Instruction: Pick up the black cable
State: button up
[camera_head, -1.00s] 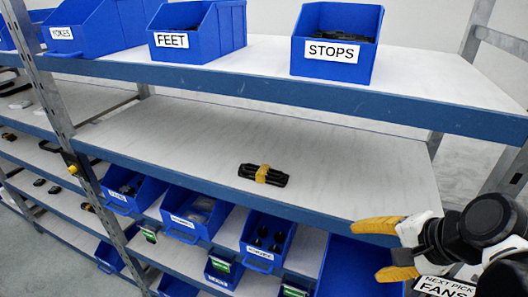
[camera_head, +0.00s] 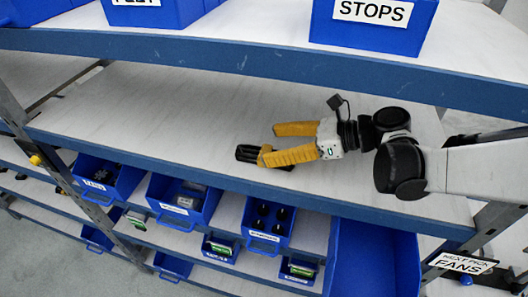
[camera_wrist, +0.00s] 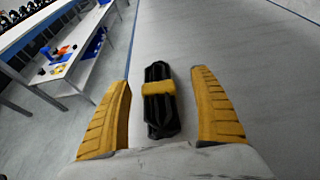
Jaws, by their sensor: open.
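The black cable (camera_wrist: 160,117) is a coiled bundle with a yellow band round its middle. It lies on the middle shelf (camera_head: 200,115), near the front edge. In the head view its black end (camera_head: 247,153) shows, and a yellow finger hides part of the rest. My gripper (camera_head: 270,143) reaches in from the right with its yellow fingers pointing left. In the wrist view my gripper (camera_wrist: 164,115) is open, one finger on each side of the cable, with a gap on both sides. The cable is not gripped.
Blue bins, one labelled STOPS (camera_head: 370,25), stand on the shelf above, whose blue front edge (camera_head: 250,65) passes over the arm. More blue bins (camera_head: 265,225) stand below. The middle shelf is otherwise bare around the cable.

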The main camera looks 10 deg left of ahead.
aim_at(260, 150)
jog(key=shift+s+a+f, duration=0.2)
jog(key=shift+a+f, duration=0.05)
jog(key=x, duration=0.4)
jog(key=shift+f, duration=0.3)
jog(key=shift+s+d, duration=0.15)
jog(key=c, duration=1.5)
